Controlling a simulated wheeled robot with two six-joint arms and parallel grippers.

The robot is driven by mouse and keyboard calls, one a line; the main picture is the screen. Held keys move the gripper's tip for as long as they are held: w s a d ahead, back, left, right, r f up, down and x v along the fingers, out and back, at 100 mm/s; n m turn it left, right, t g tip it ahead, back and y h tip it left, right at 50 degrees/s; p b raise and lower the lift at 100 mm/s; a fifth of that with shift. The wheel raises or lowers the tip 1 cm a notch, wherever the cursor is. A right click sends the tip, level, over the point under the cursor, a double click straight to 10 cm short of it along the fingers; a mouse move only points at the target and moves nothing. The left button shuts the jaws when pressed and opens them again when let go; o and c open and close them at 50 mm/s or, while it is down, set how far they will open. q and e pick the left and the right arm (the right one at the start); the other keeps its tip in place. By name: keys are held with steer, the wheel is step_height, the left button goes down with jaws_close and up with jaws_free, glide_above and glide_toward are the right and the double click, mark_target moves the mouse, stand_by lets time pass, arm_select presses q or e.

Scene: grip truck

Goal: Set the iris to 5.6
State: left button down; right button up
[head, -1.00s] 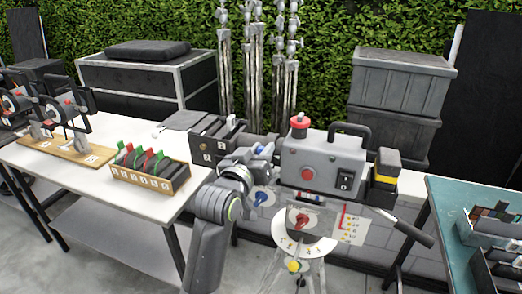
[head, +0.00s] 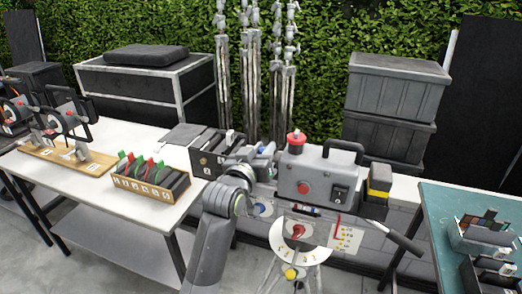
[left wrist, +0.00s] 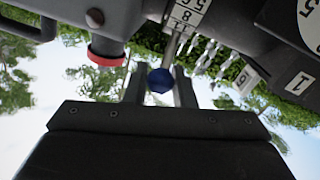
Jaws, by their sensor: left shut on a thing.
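A round dark blue knob (left wrist: 160,80) on a thin metal stem shows in the left wrist view. My left gripper (left wrist: 161,88) is shut on it, one finger on each side. The stem runs up towards a white scale strip (left wrist: 185,17), where an 8 can be read; the strip is partly cut off by the frame edge. In the head view my left gripper (head: 268,155) is at the left end of a grey box-shaped device (head: 320,177). The arm largely hides the scale there, so I cannot read the lever's setting. My right gripper is not in view.
The device has a red top button (head: 296,140) and a carry handle (head: 345,150). A white table (head: 120,205) stands left and a teal table (head: 435,215) right.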

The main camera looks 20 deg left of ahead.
arm_select(q)
steer(key=shift+w+r, duration=0.25)
steer(key=shift+r, duration=0.15)
steer(key=c, duration=1.5)
jaws_free()
steer(key=shift+o, duration=1.1)
steer(key=shift+w+f, duration=0.15)
steer(key=shift+f, duration=0.05)
steer(key=shift+s, duration=0.5)
steer(key=s+a+b, duration=0.1)
steer(key=s+a, duration=0.1)
steer(key=s, duration=1.4)
steer(key=shift+s+a+b, duration=0.15)
steer(key=shift+a+b, duration=0.1)
steer(key=shift+b, duration=0.05)
